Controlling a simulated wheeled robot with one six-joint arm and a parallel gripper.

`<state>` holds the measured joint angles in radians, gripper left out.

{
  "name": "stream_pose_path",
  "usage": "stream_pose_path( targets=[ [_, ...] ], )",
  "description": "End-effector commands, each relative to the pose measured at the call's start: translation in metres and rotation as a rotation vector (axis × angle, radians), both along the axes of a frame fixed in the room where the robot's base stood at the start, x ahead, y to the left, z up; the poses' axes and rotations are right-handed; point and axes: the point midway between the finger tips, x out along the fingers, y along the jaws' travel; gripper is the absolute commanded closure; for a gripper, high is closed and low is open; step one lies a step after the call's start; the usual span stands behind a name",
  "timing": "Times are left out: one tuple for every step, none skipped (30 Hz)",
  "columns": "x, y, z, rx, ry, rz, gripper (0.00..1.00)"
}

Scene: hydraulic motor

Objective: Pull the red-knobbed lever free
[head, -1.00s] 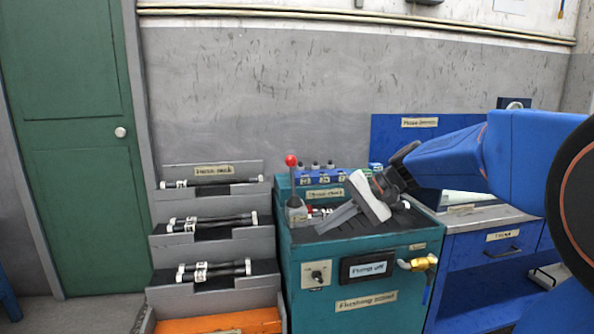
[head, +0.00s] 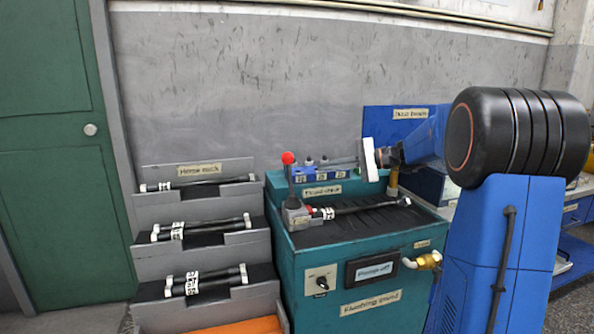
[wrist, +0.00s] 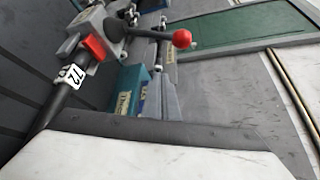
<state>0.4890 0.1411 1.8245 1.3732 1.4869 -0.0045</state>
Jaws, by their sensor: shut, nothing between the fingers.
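The red-knobbed lever (head: 288,175) stands about upright on a grey block at the left front of the teal flushing stand (head: 360,284). In the wrist view its red knob (wrist: 182,38) is at upper centre, with the rod running left to the block. My gripper (head: 324,163) is shut and empty. Its grey fingers point left, level, toward the lever from the right, and appear at about knob height. A gap shows between the fingertips and the lever in the head view. Their depth relative to the lever is hard to tell.
A black hose (head: 360,208) with a white tag lies on the stand's ribbed top, its red-marked end at the grey block. A stepped hose rack (head: 160,212) stands left. Small valves (head: 320,172) line the stand's back. The wall is behind.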

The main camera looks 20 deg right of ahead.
Motion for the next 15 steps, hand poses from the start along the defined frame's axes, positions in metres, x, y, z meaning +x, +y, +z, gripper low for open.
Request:
stream_pose_path(
  targets=[
    [0.0, 0.0, 0.0, 0.0, 0.0, 0.0, 1.0],
    [0.0, 0.0, 0.0, -0.001, 0.001, 0.0, 1.0],
    [0.0, 0.0, 0.0, -0.001, 0.001, 0.0, 1.0],
    [0.0, 0.0, 0.0, -0.001, 0.001, 0.0, 1.0],
    [0.0, 0.0, 0.0, -0.001, 0.001, 0.0, 1.0],
    [0.0, 0.001, 0.0, -0.001, 0.001, 0.0, 1.0],
    [0.0, 0.002, -0.001, -0.001, 0.001, 0.0, 1.0],
    [0.001, 0.003, -0.001, -0.001, 0.001, 0.0, 1.0],
    [0.002, 0.005, -0.002, -0.002, 0.001, 0.001, 1.0],
    [0.003, 0.007, -0.002, -0.002, 0.001, 0.001, 1.0],
    [0.005, 0.009, -0.003, -0.002, 0.001, 0.001, 1.0],
    [0.007, 0.014, -0.004, -0.002, 0.002, 0.002, 1.0],
    [0.008, 0.018, -0.005, -0.001, 0.002, 0.003, 1.0],
    [0.01, 0.022, -0.006, -0.001, 0.002, 0.004, 1.0],
    [0.014, 0.027, -0.007, -0.001, 0.002, 0.003, 1.0]
  ],
)
